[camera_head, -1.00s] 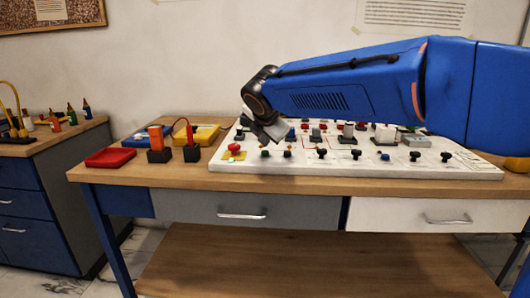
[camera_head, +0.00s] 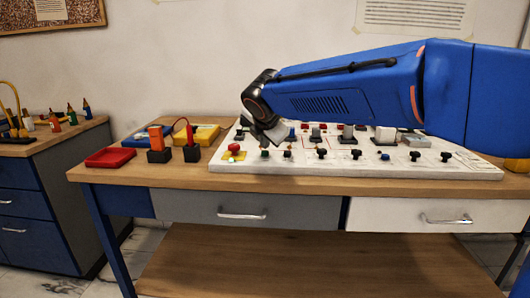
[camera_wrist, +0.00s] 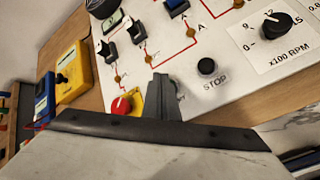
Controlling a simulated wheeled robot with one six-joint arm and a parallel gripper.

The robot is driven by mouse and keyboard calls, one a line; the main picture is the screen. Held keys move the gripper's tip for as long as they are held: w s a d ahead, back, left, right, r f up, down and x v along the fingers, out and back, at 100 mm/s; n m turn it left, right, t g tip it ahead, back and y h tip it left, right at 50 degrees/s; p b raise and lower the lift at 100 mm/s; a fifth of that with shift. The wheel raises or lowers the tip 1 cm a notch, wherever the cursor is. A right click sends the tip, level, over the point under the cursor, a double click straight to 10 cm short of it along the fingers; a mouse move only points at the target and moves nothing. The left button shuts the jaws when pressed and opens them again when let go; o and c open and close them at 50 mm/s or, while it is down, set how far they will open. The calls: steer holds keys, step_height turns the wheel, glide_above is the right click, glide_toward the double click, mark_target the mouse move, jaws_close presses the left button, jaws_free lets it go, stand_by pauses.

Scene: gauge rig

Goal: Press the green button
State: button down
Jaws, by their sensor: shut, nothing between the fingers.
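A small dark green button (camera_head: 264,154) sits near the front left of the white panel (camera_head: 470,170), right of a red mushroom button (camera_head: 234,148) on a yellow base. My gripper (camera_head: 280,140) is shut and empty, tilted down just above and behind the green button. In the wrist view my shut gripper (camera_wrist: 163,80) covers the spot right of the red mushroom button (camera_wrist: 121,105), so the green button is hidden there. A dark button (camera_wrist: 206,66) labelled STOP shows to its right. I cannot tell whether the fingertips touch the panel.
Several black knobs and switches stand on the panel, including a knob (camera_wrist: 276,24) marked x100 RPM. Left of the panel are a red tray (camera_head: 110,157), a yellow meter (camera_head: 205,133) and orange and black plug blocks. The bench's front edge is close to the panel.

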steer(key=shift+f, duration=0.5)
stand_by(0.6)
stand_by(0.3)
steer(key=shift+r, duration=0.95)
steer(key=shift+r, duration=0.1)
step_height(320, 180, up, 5)
steer(key=shift+f, duration=0.1)
stand_by(0.7)
